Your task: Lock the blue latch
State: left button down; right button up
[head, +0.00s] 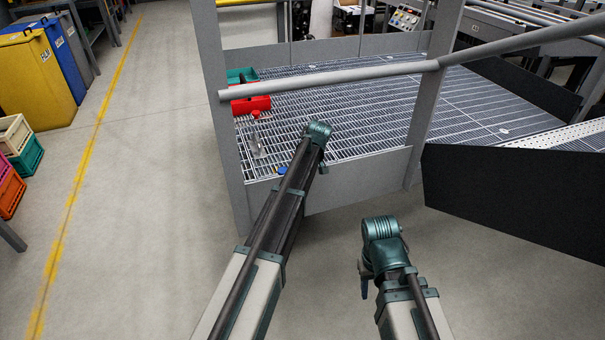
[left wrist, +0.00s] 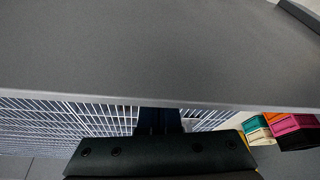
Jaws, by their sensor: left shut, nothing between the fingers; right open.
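A small blue piece (head: 282,170) shows at the lower edge of the grating, beside my left arm; I cannot tell from this little patch whether it is the blue latch or how it is set. My left arm reaches up to the catwalk's front edge and its gripper end is hidden in the head view. In the left wrist view my left gripper (left wrist: 158,120) is a dark, shut, empty shape below a broad grey surface. My right gripper (head: 365,280) is open and well below the catwalk, over the floor, apart from the blue piece and partly hidden by its arm.
Grey railings (head: 330,78) and a low kick plate (head: 358,180) bound the catwalk grating (head: 370,110). A red object (head: 250,104) and a green one (head: 242,75) sit at its left. A dark panel (head: 510,195) stands right. The left floor is open.

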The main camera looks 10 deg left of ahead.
pick_arm(q)
jog(key=w+n, duration=0.1)
jog(key=n, duration=0.1)
jog(key=w+a+n+g, duration=0.1)
jog(key=n, duration=0.1)
jog(key=shift+w+a+y, duration=0.1)
jog(key=shift+w+y, duration=0.3)
jog(key=a+n+g, duration=0.1)
jog(key=n, duration=0.1)
jog(key=w+a+n+g, duration=0.1)
jog(key=n, duration=0.1)
jog(key=w+a+n, duration=0.1)
jog(key=n, duration=0.1)
jog(key=shift+a+n+g, duration=0.1)
jog(key=shift+n+g, duration=0.3)
jog(key=shift+a, duration=1.25)
jog(key=shift+r, duration=0.1)
